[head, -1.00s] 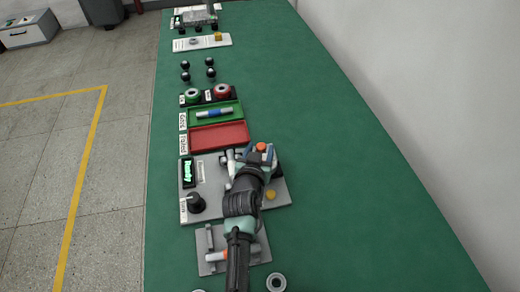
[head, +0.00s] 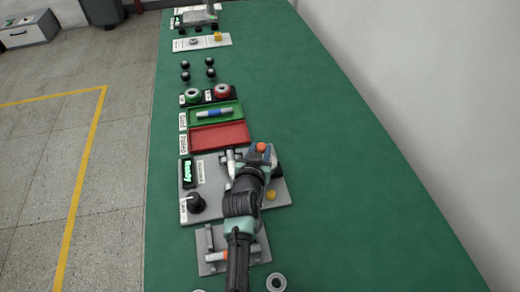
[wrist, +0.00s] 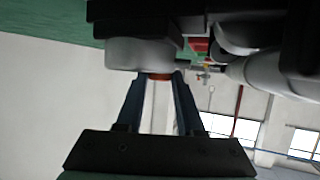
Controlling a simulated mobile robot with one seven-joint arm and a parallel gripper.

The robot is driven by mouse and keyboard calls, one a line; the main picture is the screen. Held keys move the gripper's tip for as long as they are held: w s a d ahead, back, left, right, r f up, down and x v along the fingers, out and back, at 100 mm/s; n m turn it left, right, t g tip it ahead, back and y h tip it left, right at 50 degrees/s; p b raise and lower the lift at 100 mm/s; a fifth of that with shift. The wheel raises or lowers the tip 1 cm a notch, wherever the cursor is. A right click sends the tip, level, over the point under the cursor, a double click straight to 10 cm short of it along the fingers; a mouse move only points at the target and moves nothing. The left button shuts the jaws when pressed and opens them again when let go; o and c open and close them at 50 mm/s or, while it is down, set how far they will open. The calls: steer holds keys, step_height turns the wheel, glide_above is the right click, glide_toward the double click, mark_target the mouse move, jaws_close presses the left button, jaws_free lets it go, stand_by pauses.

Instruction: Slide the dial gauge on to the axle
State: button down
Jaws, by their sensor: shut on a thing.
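My gripper (head: 264,158) is over the far right part of the grey station plate (head: 283,194). Its fingers (wrist: 160,82) are shut on a small orange-red part in the wrist view (wrist: 160,76), which joins a pale grey body (wrist: 138,54). An orange cap also shows at the gripper in the head view (head: 261,147). This looks like the dial gauge, but its face is hidden. A short metal pin (head: 230,157) stands just left of the gripper. I cannot tell for sure which part is the axle, or whether the held part touches it.
The station carries a lit "Ready" display (head: 187,171) and a black knob (head: 196,203). Beyond it lie a red tray (head: 220,136) and a green tray (head: 237,106) holding a blue-banded rod (head: 212,113). A grey fixture (head: 211,268) is nearer. The right side of the green table is clear.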

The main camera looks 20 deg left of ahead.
stand_by(0.6)
steer(key=shift+s+a+f+b, duration=0.1)
steer(key=shift+s+a+b, duration=0.4)
steer(key=shift+a, duration=0.25)
steer(key=shift+s+a+b, duration=0.5)
steer(key=shift+a, duration=0.25)
steer(key=c, duration=0.5)
jaws_free()
steer(key=shift+c, duration=0.2)
steer(key=shift+s+d+r, duration=0.1)
steer(key=shift+s+r, duration=0.15)
steer(key=v, duration=1.2)
steer(key=shift+s, duration=0.2)
